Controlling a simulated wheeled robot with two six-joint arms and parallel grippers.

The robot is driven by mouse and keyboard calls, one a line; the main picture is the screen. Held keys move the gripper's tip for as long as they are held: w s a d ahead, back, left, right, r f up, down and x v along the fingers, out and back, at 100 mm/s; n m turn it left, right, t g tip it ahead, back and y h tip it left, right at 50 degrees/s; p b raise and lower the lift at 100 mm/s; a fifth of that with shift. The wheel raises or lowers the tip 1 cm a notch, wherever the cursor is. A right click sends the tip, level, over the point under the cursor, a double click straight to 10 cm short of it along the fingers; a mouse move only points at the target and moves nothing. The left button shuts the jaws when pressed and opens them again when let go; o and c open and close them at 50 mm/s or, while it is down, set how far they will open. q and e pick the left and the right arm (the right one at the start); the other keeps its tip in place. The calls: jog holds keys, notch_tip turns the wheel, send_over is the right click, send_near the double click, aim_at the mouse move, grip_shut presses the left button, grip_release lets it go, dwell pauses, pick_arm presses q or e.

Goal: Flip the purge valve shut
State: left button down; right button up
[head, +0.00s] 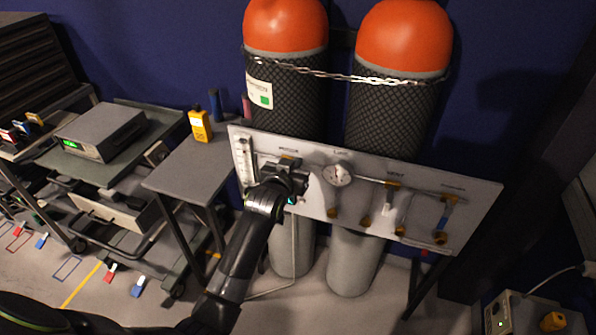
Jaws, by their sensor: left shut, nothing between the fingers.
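A pale valve panel (470,195) stands in front of two gas cylinders. It carries a round gauge (337,174), a flow tube (244,160) at its left end, a white lever (387,217), a blue lever (446,214) at the right and several brass fittings along a pipe. The labels are too small to read, so I cannot tell which part is the purge valve. My left gripper (297,187) is shut and empty, in front of the panel between flow tube and gauge. It hides the panel part behind it; contact cannot be told. My right gripper is not in view.
Two orange-topped cylinders (405,38) are chained behind the panel. A grey table (185,172) with a yellow meter (200,126) stands left of it. A cart (85,165) with a grey instrument is further left. A box (505,315) stands at the lower right.

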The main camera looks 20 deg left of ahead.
pick_arm(q)
jog(key=shift+w+f, duration=0.3)
jog(key=shift+f, duration=0.45)
jog(key=shift+w+f, duration=0.35)
jog(key=shift+f, duration=0.45)
jog(key=shift+w+f, duration=0.3)
jog(key=shift+f, duration=0.45)
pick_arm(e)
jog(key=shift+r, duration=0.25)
pick_arm(q)
jog(key=shift+f, duration=0.15)
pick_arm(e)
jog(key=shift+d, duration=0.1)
pick_arm(q)
jog(key=shift+d+m, duration=0.2)
jog(key=shift+m, duration=0.2)
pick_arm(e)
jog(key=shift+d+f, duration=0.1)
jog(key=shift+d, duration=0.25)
